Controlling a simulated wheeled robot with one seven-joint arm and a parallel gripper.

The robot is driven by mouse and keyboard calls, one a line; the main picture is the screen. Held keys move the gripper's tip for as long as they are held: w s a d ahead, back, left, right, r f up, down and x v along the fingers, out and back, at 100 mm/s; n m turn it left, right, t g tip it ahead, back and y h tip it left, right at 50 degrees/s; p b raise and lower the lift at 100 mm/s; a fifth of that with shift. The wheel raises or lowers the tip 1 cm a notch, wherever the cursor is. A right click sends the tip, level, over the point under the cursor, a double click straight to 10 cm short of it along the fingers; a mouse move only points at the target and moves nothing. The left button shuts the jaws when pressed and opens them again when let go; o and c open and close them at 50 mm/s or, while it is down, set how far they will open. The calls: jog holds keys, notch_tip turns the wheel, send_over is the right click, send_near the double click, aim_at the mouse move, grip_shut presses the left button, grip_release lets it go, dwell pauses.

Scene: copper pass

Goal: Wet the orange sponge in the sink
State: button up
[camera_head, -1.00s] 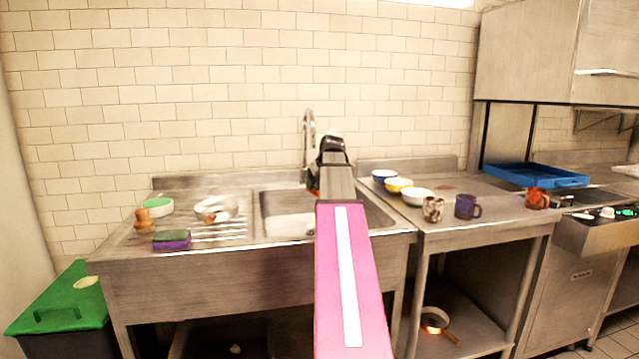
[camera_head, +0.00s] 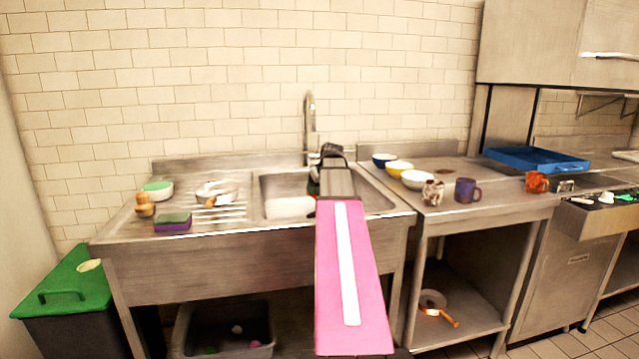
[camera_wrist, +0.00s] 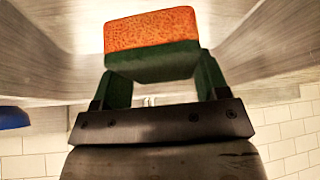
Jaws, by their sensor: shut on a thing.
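The orange sponge (camera_wrist: 150,30), with a dark green layer on one face, is held between the fingers of my gripper (camera_wrist: 152,68) in the wrist view. The fingers are shut on its sides. In the head view my gripper (camera_head: 331,158) is over the sink basin (camera_head: 283,190), close to the tap (camera_head: 309,125); my arm hides the sponge there. The wrist view shows pale basin surfaces beyond the sponge. I see no clear water stream, and cannot tell whether the sponge touches the basin.
A purple-and-green sponge (camera_head: 173,222), a wooden-coloured brush (camera_head: 145,206) and a bowl (camera_head: 216,190) are on the left drainboard. Bowls (camera_head: 399,168) and mugs (camera_head: 467,190) stand on the right counter. A blue tray (camera_head: 535,160) lies further right.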

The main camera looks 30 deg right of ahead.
jog(key=shift+f, duration=2.65)
jog(key=shift+r, duration=0.1)
jog(key=shift+r, duration=6.05)
jog(key=shift+r, duration=0.1)
notch_tip(320, 180, up, 4)
jog(key=shift+f, duration=0.1)
